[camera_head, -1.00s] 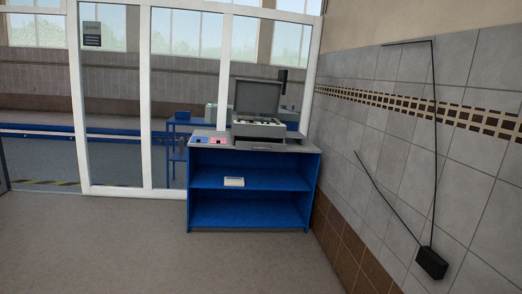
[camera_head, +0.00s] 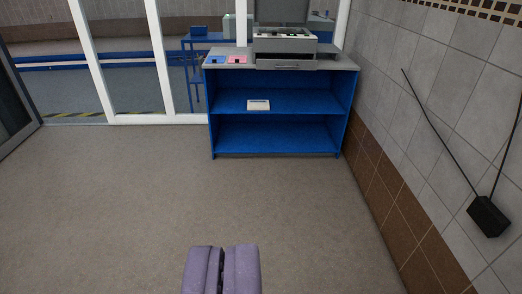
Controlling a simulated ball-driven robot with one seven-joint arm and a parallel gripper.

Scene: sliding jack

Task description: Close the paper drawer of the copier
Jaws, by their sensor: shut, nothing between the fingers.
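The grey copier (camera_head: 284,45) stands on the counter at the far end, with its lid raised and the top of it cut off by the picture edge. Its paper drawer (camera_head: 287,64) is low on the front, a dark grey panel with a lighter handle. The drawer front seems to stand out from the copier body; how far is hard to tell from here. My gripper (camera_head: 222,252) shows at the bottom, with two purple fingers together and empty. It is far from the copier, with open floor between.
A blue shelf unit (camera_head: 213,115) with a grey top carries the copier, a blue item and a pink item. A white box (camera_head: 259,105) lies on its shelf. A tiled wall (camera_head: 440,90) with a black box (camera_head: 488,216) bounds the right. The floor ahead is clear.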

